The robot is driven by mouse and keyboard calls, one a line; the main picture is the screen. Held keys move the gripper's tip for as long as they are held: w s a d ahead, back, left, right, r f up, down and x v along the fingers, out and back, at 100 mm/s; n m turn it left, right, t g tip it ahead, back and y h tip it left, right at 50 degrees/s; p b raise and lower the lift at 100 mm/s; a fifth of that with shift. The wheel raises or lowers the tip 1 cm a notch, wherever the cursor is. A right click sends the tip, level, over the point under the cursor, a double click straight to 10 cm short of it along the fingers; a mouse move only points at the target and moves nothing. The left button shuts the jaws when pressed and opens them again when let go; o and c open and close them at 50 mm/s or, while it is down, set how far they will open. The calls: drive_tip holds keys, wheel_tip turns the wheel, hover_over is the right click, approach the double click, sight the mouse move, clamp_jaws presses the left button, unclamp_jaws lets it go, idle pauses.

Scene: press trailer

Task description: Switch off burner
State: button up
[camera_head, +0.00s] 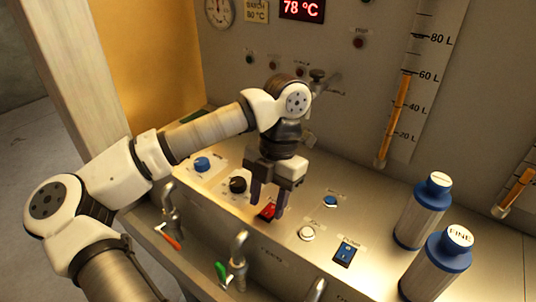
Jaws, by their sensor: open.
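A red rocker switch (267,212) sits on the sloped metal panel (290,260); the label by it is partly covered and I cannot read it. My gripper (268,205) points down with its two dark fingers apart, one on each side of the red switch in this view. I cannot tell whether the fingers touch the panel or the switch. Nothing is held between them. A blue rocker switch (346,252) lies to the right on the same panel. A black knob (238,185) and a blue knob (202,164) are to the left.
A white button (307,233) and a blue button (330,201) are right of my gripper. Two blue-capped canisters, one (420,212) behind the other (439,263), stand at the right. Taps with a red lever (168,236) and a green lever (221,273) line the front. A display (302,9) reads 78 °C.

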sight(268, 212)
wheel_tip(268, 212, up, 19)
drive_tip(key=p, duration=0.2)
drive_tip(key=shift+f, duration=0.1)
idle(0.4)
